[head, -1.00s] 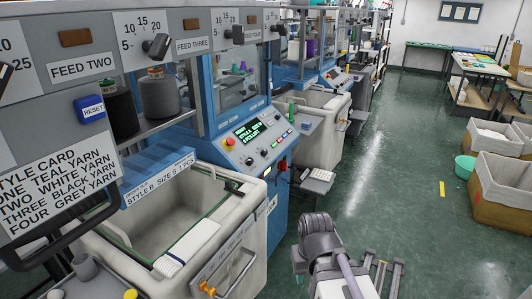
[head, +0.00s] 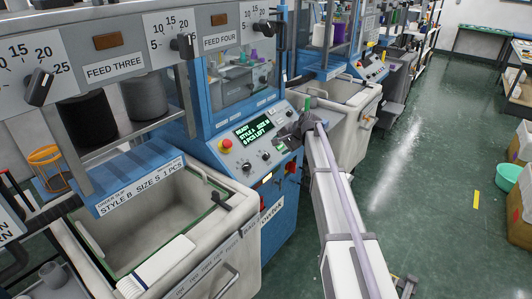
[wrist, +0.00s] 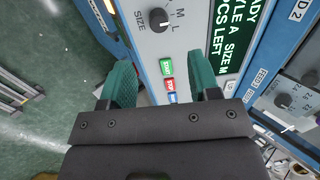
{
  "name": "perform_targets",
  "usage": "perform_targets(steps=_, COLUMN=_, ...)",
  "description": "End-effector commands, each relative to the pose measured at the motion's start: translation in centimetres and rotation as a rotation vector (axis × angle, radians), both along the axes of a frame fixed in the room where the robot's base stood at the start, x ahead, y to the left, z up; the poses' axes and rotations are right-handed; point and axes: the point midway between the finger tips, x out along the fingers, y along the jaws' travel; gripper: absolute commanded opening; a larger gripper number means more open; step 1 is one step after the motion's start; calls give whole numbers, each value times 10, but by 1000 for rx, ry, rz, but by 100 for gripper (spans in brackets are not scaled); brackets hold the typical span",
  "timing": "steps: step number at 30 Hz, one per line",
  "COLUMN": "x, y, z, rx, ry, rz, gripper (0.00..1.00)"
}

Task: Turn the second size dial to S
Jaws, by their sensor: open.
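The size dial (wrist: 159,20) is a dark round knob on a light panel at the top of the wrist view. SIZE, M and L are readable around it; its pointer is too small to read surely. The green-lettered screen (wrist: 232,45) beside it reads STYLE A, SIZE M. My gripper (wrist: 165,76) has two teal fingers spread apart and empty, below the dial in the picture and apart from it. In the head view, my gripper (head: 300,126) is at the right edge of the blue machine's control panel (head: 240,148); its fingers are not clear there.
Green, red and blue buttons (wrist: 169,84) show between my fingers. Another dial (wrist: 283,100) is at the right of the wrist view. A grey bin (head: 150,225) stands before the machine in the head view, with a second bin (head: 345,100) beyond.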

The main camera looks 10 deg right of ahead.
Motion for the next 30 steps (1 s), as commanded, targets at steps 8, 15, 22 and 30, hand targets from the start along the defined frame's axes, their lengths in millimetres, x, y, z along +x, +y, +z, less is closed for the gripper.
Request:
perform_targets(steps=8, x=20, y=17, z=-39, rx=-3, ry=0, rz=4, gripper=56)
perform_targets(steps=15, x=45, y=41, z=-80, rx=-4, ry=0, rz=5, gripper=56)
perform_targets(steps=22, x=51, y=47, z=-83, rx=-4, ry=0, rz=4, gripper=56)
perform_targets(steps=30, x=50, y=47, z=-82, rx=-4, ry=0, rz=4, gripper=41)
